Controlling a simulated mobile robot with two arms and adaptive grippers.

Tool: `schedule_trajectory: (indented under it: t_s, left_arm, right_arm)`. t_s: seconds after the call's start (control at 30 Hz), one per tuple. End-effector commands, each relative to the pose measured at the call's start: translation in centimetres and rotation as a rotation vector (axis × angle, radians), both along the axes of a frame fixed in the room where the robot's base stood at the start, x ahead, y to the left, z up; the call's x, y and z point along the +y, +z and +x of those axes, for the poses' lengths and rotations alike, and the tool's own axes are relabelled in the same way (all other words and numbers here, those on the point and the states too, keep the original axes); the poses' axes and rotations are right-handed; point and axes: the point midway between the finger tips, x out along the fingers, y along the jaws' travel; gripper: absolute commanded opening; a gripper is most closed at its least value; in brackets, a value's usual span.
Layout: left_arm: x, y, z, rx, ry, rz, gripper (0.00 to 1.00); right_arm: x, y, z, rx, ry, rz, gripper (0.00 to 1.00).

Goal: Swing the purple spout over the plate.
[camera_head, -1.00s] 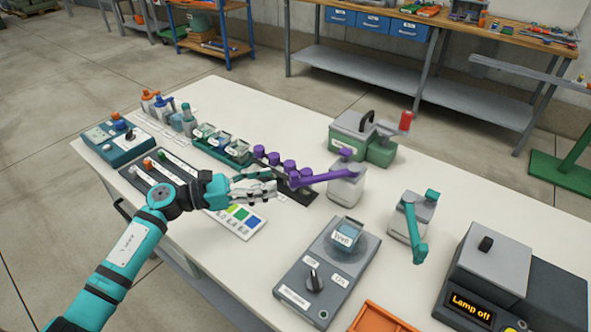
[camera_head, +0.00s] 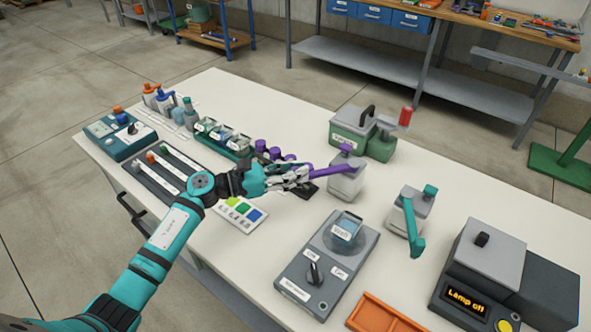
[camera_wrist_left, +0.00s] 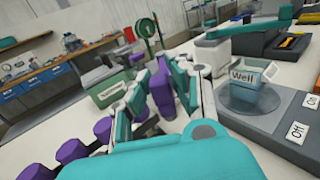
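The purple spout (camera_head: 329,171) sticks out to the left from the top of a pale bottle (camera_head: 345,187). My left gripper (camera_head: 300,176) is at the spout's free end, its fingers apart. In the left wrist view, a purple part of the spout (camera_wrist_left: 162,93) shows between the fingers, partly hidden by them. Whether the fingers touch it I cannot tell. The round grey plate (camera_head: 327,243) is on the grey device in front of the bottle, with a small container marked "Well" (camera_head: 346,231) on it. The spout points left, not over the plate. My right gripper is out of view.
Another bottle with a teal spout (camera_head: 411,228) stands to the right. Purple-capped vials (camera_head: 262,148) are left of my gripper. A green box with a dark handle (camera_head: 352,130) is behind. An orange tray (camera_head: 384,314) lies in front.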

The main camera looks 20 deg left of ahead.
Motion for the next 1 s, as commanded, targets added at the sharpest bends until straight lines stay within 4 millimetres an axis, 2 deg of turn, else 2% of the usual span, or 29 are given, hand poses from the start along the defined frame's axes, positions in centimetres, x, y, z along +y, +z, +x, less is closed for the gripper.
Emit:
schedule_trajectory:
  t_s: [0.03,0.13,0.67,1.0]
  left_arm:
    - [0.0,0.0,0.0,0.0,0.0,0.0,0.11]
    - [0.0,0.0,0.0,0.0,0.0,0.0,0.0]
    - [-0.1,0.1,-0.2,-0.001,0.02,0.003,0.0]
    - [-1.9,0.3,-2.3,0.002,0.184,0.002,0.0]
  right_arm:
    - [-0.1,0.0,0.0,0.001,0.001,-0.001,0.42]
    - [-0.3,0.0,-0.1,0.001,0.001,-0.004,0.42]
    - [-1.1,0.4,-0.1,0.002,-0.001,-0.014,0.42]
    - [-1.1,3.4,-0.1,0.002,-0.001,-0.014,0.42]
